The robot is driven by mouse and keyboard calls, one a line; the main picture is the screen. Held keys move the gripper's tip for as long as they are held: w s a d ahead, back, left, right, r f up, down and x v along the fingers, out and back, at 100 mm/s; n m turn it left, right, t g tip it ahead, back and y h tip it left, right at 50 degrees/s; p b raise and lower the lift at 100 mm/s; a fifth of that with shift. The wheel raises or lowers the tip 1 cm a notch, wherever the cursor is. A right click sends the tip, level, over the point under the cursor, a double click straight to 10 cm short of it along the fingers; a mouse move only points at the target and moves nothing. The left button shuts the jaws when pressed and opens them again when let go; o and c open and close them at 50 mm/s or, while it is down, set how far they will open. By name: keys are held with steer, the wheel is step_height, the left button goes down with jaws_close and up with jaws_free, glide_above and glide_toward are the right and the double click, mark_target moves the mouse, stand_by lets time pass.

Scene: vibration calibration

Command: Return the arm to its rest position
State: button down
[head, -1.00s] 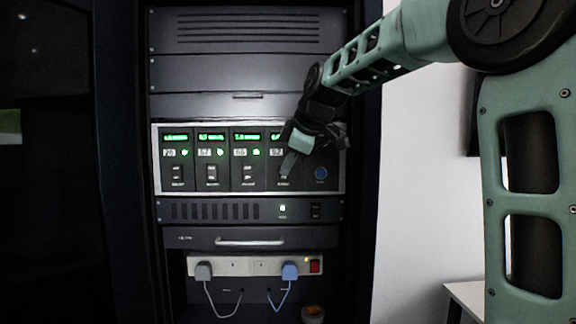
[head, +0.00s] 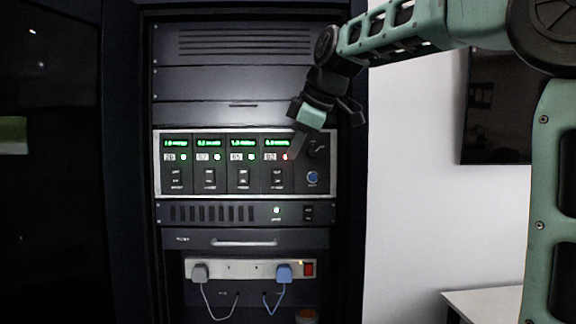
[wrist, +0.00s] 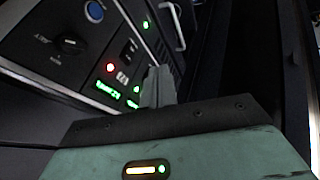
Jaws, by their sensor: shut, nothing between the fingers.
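My gripper (head: 297,148) hangs from the arm in front of the right part of the calibration panel (head: 325,192) in the head view. Its fingers (wrist: 158,88) are together and empty in the wrist view. They point toward the panel; I cannot tell the exact gap to it. The panel has several modules with green displays. The fourth module's lamp (head: 285,157) glows red, and it also shows red in the wrist view (wrist: 110,68); the other module lamps glow green. A dark knob (wrist: 70,44) and a blue button (head: 313,178) sit at the panel's right end.
The panel is in a dark rack cabinet (head: 345,230). Below it are a drawer handle (head: 244,243) and a power strip (head: 240,269) with a grey plug (head: 199,272) and a blue plug (head: 283,273).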

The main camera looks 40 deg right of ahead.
steer(key=shift+v, duration=0.8)
steer(key=shift+s+f, duration=0.1)
